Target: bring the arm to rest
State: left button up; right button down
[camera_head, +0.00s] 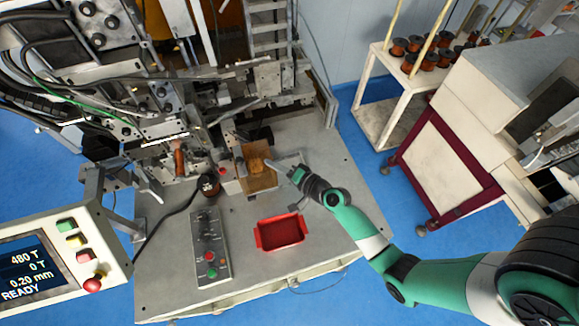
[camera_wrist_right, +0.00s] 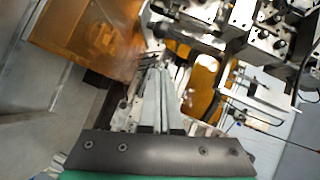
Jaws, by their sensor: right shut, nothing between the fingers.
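My right arm, green and white, reaches in from the lower right in the head view. Its gripper (camera_head: 293,173) hangs above the machine table (camera_head: 330,220), just right of a brown-orange box (camera_head: 258,182). In the right wrist view the gripper's fingers (camera_wrist_right: 157,75) are together with nothing between them. The brown-orange box also shows at the upper left of that view (camera_wrist_right: 95,30), apart from the fingers. My left gripper does not show in either view.
A red tray (camera_head: 281,232) lies on the table below my gripper. A button box (camera_head: 209,245) stands left of it. The coil winder (camera_head: 160,110) fills the back left. A display panel (camera_head: 50,255) is at lower left. A cart with copper spools (camera_head: 385,70) stands at upper right.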

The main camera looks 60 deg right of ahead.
jog(key=v, duration=0.5)
